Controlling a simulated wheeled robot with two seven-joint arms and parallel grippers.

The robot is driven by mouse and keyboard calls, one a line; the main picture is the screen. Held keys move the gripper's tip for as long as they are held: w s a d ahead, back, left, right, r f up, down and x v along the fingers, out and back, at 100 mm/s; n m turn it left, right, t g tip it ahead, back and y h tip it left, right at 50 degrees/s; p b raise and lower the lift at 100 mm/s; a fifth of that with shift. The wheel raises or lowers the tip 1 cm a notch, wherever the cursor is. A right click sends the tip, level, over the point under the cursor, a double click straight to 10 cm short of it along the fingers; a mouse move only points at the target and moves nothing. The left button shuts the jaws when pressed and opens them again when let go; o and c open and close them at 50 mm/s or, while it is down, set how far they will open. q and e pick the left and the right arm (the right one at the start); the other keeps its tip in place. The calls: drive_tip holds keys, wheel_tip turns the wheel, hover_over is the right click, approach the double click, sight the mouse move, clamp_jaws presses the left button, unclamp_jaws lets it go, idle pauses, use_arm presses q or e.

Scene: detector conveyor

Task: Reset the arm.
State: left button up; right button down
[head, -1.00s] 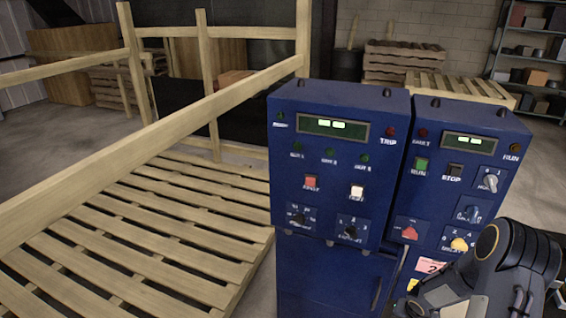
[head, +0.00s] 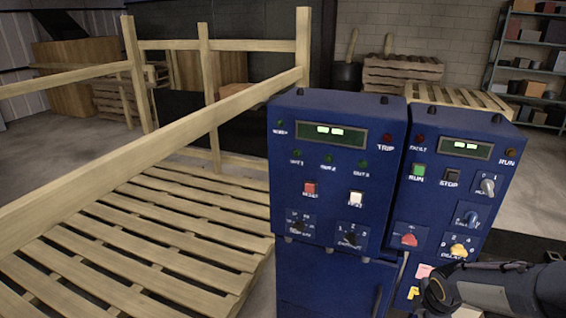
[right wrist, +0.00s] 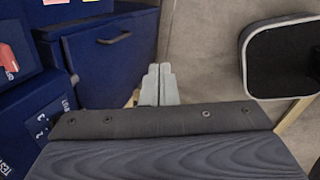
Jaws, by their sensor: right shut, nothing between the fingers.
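My right arm shows at the lower right of the head view, in front of the lower part of the right blue control box (head: 455,190). Its fingertips cannot be made out there. In the right wrist view my right gripper (right wrist: 158,85) is shut, with its two grey fingers together and nothing between them. The fingers point over the floor, beside the blue cabinet (right wrist: 110,60) with a dark handle. I see no contact between them and the cabinet. My left gripper is not in view.
The left blue control box (head: 335,170) has a lit display, buttons and dials. A slatted wooden pallet (head: 150,240) with a wooden rail (head: 170,155) fills the left side. Shelves (head: 500,65) stand at the back right. Grey floor (right wrist: 205,60) is free right of the cabinet.

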drive_tip(key=s+a+r+m+t+y+b, duration=0.1)
drive_tip(key=s+a+r+m+y, duration=0.1)
drive_tip(key=s+a+r+m, duration=0.3)
drive_tip(key=s+a+r+m+t+y+b, duration=0.1)
drive_tip(key=s+a+r+m+y, duration=0.2)
drive_tip(key=s+a+m, duration=0.8)
wheel_tip(320, 180, up, 2)
drive_tip(key=shift+s+a+r+m, duration=0.2)
drive_tip(key=shift+s+a+m, duration=0.25)
drive_tip(key=shift+s, duration=0.55)
drive_tip(key=c, duration=2.1)
unclamp_jaws()
drive_tip(key=shift+d, duration=0.1)
